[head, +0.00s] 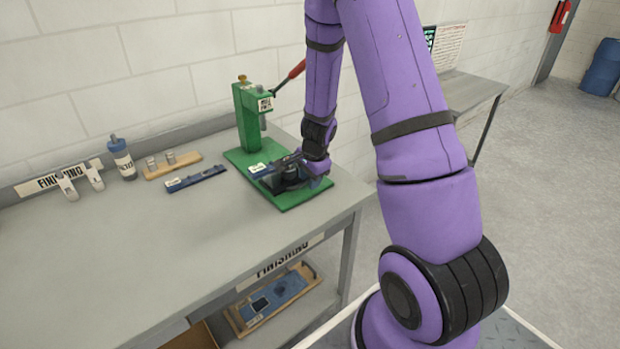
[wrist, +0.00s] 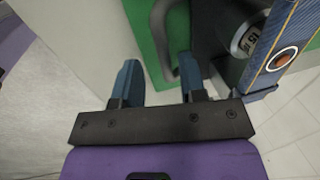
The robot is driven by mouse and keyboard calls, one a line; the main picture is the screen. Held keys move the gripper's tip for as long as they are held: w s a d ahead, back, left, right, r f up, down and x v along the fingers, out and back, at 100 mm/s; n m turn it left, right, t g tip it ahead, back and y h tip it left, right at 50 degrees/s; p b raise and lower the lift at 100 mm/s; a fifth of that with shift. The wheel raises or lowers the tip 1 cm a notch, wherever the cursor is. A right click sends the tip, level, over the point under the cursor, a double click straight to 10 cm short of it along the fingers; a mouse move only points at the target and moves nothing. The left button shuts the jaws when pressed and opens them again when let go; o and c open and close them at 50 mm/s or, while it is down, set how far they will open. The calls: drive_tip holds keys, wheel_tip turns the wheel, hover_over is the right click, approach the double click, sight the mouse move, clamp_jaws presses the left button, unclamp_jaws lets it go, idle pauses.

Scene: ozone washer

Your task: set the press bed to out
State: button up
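The press (head: 247,120) is a green frame with a red-handled lever, standing at the bench's back right. Its green base plate (head: 300,197) reaches toward the front edge. A dark press bed (head: 290,181) sits on the plate, partly hidden by my wrist. The handle's bend lies between the fingertips in that view; contact is not clear.
A blue patterned strip (wrist: 282,62) lies over the bed. A dark blue strip (head: 196,179), a wooden block with metal cylinders (head: 172,165) and a blue-capped bottle (head: 122,158) stand left of the press. The front left of the bench (head: 130,255) is clear.

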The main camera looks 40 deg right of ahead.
wheel_tip(320, 180, up, 11)
drive_tip(key=s, duration=0.2)
drive_tip(key=shift+f, duration=0.2)
idle(0.4)
drive_tip(key=s+a+r+n+t+y, duration=0.1)
drive_tip(key=s+a+r+n, duration=0.35)
drive_tip(key=r, duration=0.35)
drive_tip(key=s+a+r+n+t+y, duration=0.1)
drive_tip(key=s+a+r+n, duration=0.4)
drive_tip(key=r, duration=0.3)
drive_tip(key=s+a+r+n+h, duration=0.1)
drive_tip(key=s+a+r+n, duration=0.1)
drive_tip(key=s+r+n, duration=0.2)
drive_tip(key=s+a+r+n+t+h, duration=0.1)
drive_tip(key=s+a+r+n, duration=0.2)
drive_tip(key=s, duration=0.7)
drive_tip(key=shift+s+r+n, duration=0.35)
drive_tip(key=shift+r+n, duration=0.2)
drive_tip(key=shift+r, duration=0.05)
